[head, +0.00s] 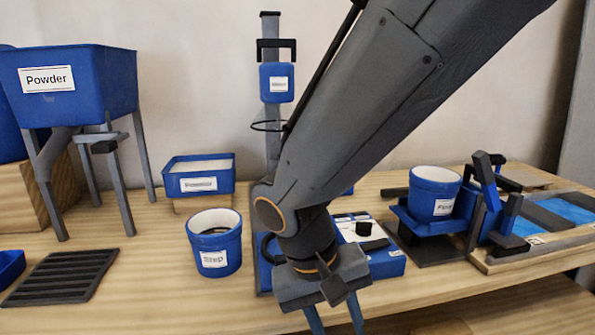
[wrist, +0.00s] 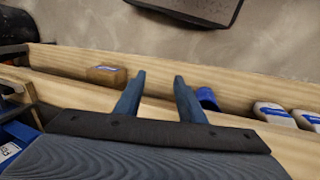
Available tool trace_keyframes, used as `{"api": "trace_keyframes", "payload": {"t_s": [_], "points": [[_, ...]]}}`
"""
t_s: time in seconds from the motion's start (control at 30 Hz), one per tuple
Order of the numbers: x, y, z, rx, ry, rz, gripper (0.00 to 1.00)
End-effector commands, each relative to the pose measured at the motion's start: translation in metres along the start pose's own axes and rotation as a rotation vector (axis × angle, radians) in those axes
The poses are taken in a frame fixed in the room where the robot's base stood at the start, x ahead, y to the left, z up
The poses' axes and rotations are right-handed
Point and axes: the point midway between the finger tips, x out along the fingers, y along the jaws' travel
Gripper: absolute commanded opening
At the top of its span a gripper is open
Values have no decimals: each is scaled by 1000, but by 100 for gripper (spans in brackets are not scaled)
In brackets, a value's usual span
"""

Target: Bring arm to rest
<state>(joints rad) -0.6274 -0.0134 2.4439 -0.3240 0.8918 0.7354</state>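My arm reaches down across the middle of the head view, with my gripper (head: 335,322) in front of the table's front edge. Its fingers run out of the bottom of that view. In the wrist view my gripper (wrist: 158,92) has its two blue-grey fingers spread apart, with nothing between them. The fingers point over a wooden shelf (wrist: 85,95) with a raised edge. A small brown block (wrist: 107,76) lies left of the fingers. A blue cylinder (wrist: 207,98) is just right of the right finger; I cannot tell whether they touch.
On the wooden table (head: 140,285) stand a powder hopper (head: 95,90), a labelled blue cup (head: 214,245), a blue tray (head: 198,178), a second cup (head: 434,195) in a blue holder, and a slotted grey rack (head: 62,278). White-and-blue items (wrist: 273,113) lie at right in the wrist view.

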Motion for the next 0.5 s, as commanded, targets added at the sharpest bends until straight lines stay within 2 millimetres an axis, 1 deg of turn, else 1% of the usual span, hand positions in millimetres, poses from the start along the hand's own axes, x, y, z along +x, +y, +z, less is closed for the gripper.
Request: {"api": "trace_keyframes", "payload": {"t_s": [0.03, 0.1, 0.2, 0.3, 0.5], "points": [[3, -15, 8, -67, -2, -47, 36], [6, -32, 16, -153, 2, -108, 36], [8, -52, 25, -249, 16, -176, 36], [9, -68, 31, -326, 34, -230, 36], [9, -92, 42, -457, 83, -314, 36]]}}
